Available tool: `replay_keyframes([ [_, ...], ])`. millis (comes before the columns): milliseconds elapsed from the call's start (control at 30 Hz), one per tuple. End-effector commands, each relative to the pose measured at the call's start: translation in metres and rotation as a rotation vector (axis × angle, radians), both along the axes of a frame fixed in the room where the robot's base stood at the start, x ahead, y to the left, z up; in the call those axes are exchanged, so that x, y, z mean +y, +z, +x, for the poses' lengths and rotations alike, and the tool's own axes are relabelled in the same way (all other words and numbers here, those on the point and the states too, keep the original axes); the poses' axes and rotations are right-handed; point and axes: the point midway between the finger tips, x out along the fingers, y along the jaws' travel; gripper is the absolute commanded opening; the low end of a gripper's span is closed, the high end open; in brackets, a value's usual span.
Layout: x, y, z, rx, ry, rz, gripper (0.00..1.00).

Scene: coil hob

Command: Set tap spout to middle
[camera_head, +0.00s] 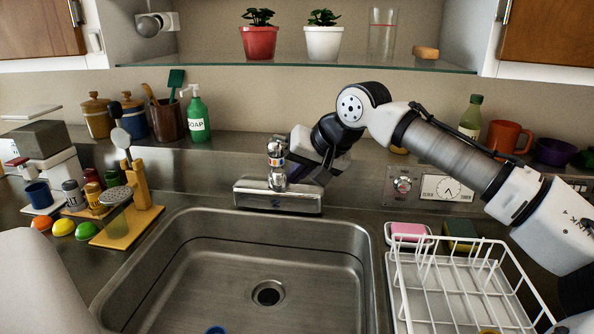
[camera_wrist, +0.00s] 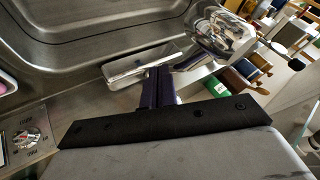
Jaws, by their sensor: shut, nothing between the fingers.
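The chrome tap (camera_head: 277,158) stands on its wide chrome base (camera_head: 300,203) behind the sink. Its spout looks foreshortened in the head view, so its exact direction is hard to tell. In the wrist view the shiny tap body (camera_wrist: 222,32) is at the upper right, and its base (camera_wrist: 130,70) lies beyond my fingers. In the wrist view the dark fingers of my gripper (camera_wrist: 158,75) are together and empty. I cannot tell whether they touch the tap.
The steel sink (camera_head: 180,290) is in front of the tap. A white dish rack (camera_head: 450,290) stands at its right, with a pink sponge (camera_head: 408,231) behind. A yellow stand (camera_head: 140,205) and several jars are at the left. A glass shelf (camera_head: 300,62) with plants hangs above.

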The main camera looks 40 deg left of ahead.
Motion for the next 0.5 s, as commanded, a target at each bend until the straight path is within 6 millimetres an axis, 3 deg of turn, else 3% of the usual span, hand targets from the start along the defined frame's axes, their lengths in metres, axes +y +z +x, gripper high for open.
replay_keyframes([
  [267,0.001,0.0,-0.002,0.0,0.002,0.0,0.0],
  [500,0.019,0.001,-0.025,0.003,0.008,0.001,0.0],
])
